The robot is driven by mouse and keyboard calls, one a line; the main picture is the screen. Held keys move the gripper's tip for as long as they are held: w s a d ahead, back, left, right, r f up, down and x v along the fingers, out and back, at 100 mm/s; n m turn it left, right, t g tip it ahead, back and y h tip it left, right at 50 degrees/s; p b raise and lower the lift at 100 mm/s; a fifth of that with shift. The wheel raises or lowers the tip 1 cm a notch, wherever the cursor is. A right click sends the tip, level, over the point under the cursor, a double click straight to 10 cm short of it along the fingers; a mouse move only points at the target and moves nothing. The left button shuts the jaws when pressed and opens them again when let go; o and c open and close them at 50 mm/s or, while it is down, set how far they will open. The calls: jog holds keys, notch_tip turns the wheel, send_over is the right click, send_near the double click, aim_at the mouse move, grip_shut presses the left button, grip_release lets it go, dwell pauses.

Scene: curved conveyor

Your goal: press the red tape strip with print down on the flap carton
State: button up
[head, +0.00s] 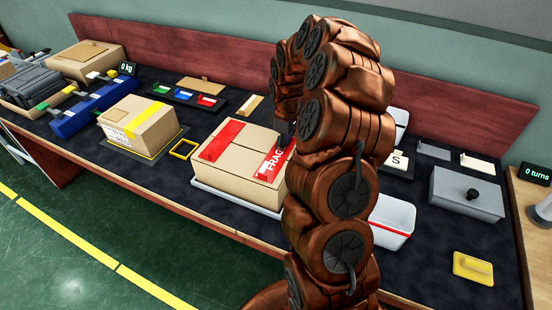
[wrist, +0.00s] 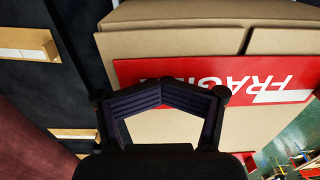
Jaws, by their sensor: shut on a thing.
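The flap carton (head: 236,180) is a tan box on a pale tray at the middle of the bench. A plain red strip (head: 221,140) lies across its left part. The red tape strip with print (head: 273,166) shows white letters and lies slanted over the right part of the carton top, partly hidden by my arm. In the wrist view the printed strip (wrist: 245,83) runs across the carton (wrist: 200,40), with its letters upside down. My gripper (wrist: 166,84) is shut on the strip's edge, close over the carton. Whether the whole strip touches the carton, I cannot tell.
A carton with yellow tape (head: 148,122) stands to the left, with a yellow frame (head: 184,149) between. A white bin with a red line (head: 392,220) and a grey box (head: 466,192) are to the right. Small colored cards (head: 185,94) lie behind.

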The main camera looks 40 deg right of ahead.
jog(key=shift+f+b, duration=0.35)
jog(key=shift+f, duration=0.45)
grip_shut()
jog(key=shift+s+f, duration=0.15)
jog(key=shift+f, duration=0.3)
dwell(0.3)
jog(key=shift+r, duration=0.9)
jog(key=shift+r+p, duration=0.4)
jog(key=shift+r, duration=1.9)
